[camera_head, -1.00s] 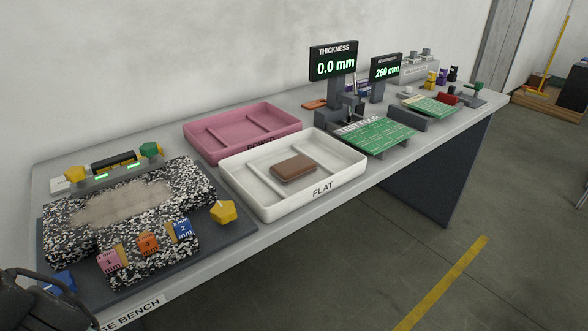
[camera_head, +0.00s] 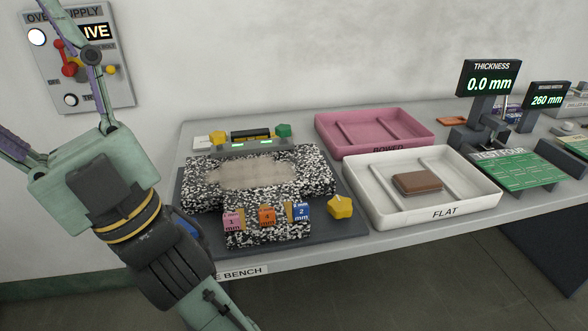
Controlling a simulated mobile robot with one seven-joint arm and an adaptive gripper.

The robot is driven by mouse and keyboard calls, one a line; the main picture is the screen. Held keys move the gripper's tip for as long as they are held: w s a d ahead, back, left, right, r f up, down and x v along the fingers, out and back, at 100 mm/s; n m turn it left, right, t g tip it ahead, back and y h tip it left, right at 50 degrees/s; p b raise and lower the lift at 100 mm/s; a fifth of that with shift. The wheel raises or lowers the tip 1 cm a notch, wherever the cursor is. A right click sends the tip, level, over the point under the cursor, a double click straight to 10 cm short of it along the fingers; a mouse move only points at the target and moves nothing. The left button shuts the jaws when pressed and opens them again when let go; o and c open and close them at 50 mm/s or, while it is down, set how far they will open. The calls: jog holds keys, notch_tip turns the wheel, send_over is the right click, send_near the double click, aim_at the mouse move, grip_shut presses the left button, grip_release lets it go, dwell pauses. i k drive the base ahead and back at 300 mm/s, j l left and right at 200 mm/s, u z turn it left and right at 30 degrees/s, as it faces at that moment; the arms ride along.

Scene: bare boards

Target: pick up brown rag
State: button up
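A brown, flat, rounded block-like piece (camera_head: 417,183) lies in the middle section of the white tray marked FLAT (camera_head: 378,219). It looks like the folded brown rag, though its texture is too small to tell. My gripper (camera_head: 48,97) is at the upper left, with its palm and wrist in front of the wall and the bench's left end. Its two green fingers spread apart, one upward and one to the left, with nothing seen between them. The fingertips run out of the picture. The gripper is well left of the tray and not touching it.
A speckled block with a tan patch (camera_head: 262,171) and numbered cubes sits left of the tray, beside a yellow knob (camera_head: 340,206). A pink tray (camera_head: 330,134) is behind. Gauges and a green board (camera_head: 517,170) stand right. A switch panel (camera_head: 118,75) is on the wall.

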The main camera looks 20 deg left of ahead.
aim_at(418, 183)
jog(key=l+u, duration=0.2)
jog(key=l, duration=0.3)
jog(key=k+l+u, duration=0.1)
jog(key=l+u, duration=0.15)
jog(key=l, duration=0.2)
jog(key=k+l+u, duration=0.2)
jog(key=l, duration=0.3)
jog(key=i, duration=0.55)
